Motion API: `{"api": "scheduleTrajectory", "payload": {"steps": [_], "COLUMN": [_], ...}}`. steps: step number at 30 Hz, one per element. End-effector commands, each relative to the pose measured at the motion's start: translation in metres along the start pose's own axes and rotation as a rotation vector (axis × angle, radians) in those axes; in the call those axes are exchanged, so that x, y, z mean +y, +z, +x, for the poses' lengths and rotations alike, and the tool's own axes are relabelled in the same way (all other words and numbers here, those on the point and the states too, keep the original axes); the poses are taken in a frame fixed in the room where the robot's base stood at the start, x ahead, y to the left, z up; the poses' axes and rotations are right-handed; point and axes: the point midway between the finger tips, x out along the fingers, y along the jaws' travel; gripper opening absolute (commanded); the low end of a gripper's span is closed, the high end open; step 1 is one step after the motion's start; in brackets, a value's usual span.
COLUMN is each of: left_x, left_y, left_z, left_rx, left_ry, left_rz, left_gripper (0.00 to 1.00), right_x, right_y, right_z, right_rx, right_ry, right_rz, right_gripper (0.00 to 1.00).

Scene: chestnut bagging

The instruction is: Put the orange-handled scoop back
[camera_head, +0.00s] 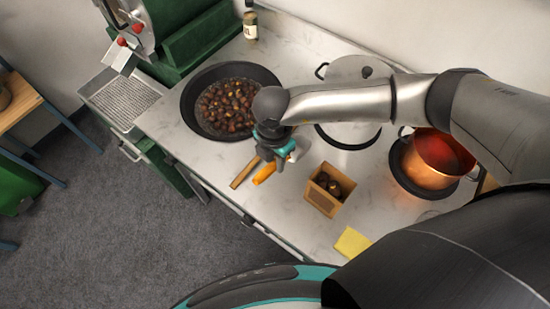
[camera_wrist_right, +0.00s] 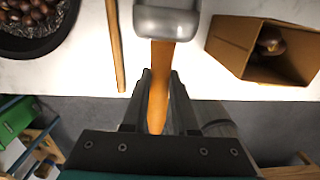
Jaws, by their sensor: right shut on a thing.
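The orange-handled scoop shows its orange handle (camera_head: 264,174) in the head view, near the counter's front edge. In the right wrist view its grey metal scoop end (camera_wrist_right: 167,20) is at the top and its orange handle (camera_wrist_right: 158,80) runs down between the fingers. My right gripper (camera_head: 270,153) is shut on the handle; its fingers show in the wrist view (camera_wrist_right: 158,100). The arm hides part of the scoop in the head view. I cannot tell whether the scoop touches the counter. My left gripper is not in view.
A dark pan (camera_head: 190,105) of chestnuts lies behind the gripper. A wooden stick (camera_head: 245,172) lies left of the handle, and an open box (camera_head: 322,200) with chestnuts stands right. A copper pot (camera_head: 430,178) glows farther right. A yellow cloth (camera_head: 352,242) lies at the front.

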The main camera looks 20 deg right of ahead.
Motion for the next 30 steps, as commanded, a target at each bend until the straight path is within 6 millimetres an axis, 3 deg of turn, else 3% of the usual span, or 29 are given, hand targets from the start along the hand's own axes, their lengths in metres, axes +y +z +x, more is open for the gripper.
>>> {"api": "scheduleTrajectory", "payload": {"steps": [15,30], "left_x": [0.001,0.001], "left_y": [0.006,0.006], "left_z": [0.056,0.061], "left_rx": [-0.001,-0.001], "left_ry": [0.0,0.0], "left_rz": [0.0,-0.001], "left_gripper": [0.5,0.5], "right_x": [0.0,0.0], "right_y": [-0.002,-0.002], "right_z": [0.063,0.07], "right_rx": [0.001,0.0], "right_ry": [0.0,0.0], "right_rz": [0.0,-0.001], "right_gripper": [0.0,0.0]}}
